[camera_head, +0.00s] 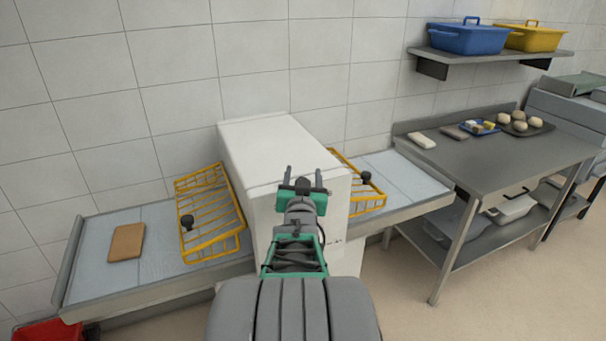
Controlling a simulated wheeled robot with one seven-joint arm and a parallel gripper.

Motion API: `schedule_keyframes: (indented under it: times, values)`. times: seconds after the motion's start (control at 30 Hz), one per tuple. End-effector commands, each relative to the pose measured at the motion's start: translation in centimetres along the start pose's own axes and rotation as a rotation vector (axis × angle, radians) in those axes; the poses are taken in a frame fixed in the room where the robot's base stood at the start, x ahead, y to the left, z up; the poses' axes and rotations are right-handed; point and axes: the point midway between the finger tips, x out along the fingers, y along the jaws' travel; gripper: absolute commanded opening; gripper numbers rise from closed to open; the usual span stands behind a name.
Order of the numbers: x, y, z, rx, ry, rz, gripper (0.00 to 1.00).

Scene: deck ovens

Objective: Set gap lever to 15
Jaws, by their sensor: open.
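My gripper (303,175) is open, with its two dark fingers apart, in front of the white machine body (262,148). A dark round shape shows between the fingers; I cannot tell whether it is part of my gripper or of the machine. The gap lever and its scale cannot be made out. My arm covers much of the machine's front face. Small dark marks show on that face just right of my arm, too small to read.
Yellow wire guards with black knobs stand left (240,233) and right (345,160) of the body, over belt tables. A brown slab (127,242) lies on the left belt (165,262). A steel table (480,165) stands right, below a shelf with blue (467,39) and yellow (536,38) tubs.

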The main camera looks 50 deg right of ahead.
Motion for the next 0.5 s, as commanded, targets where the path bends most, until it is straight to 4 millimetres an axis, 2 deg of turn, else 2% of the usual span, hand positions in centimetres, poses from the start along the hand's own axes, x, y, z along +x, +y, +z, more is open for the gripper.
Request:
schedule_keyframes:
  times: [0.13,0.5]
  values:
    - [-0.02,-0.01,0.02,0.0,0.0,0.0,0.56]
    - [-0.04,-0.02,0.02,0.0,-0.001,0.0,0.26]
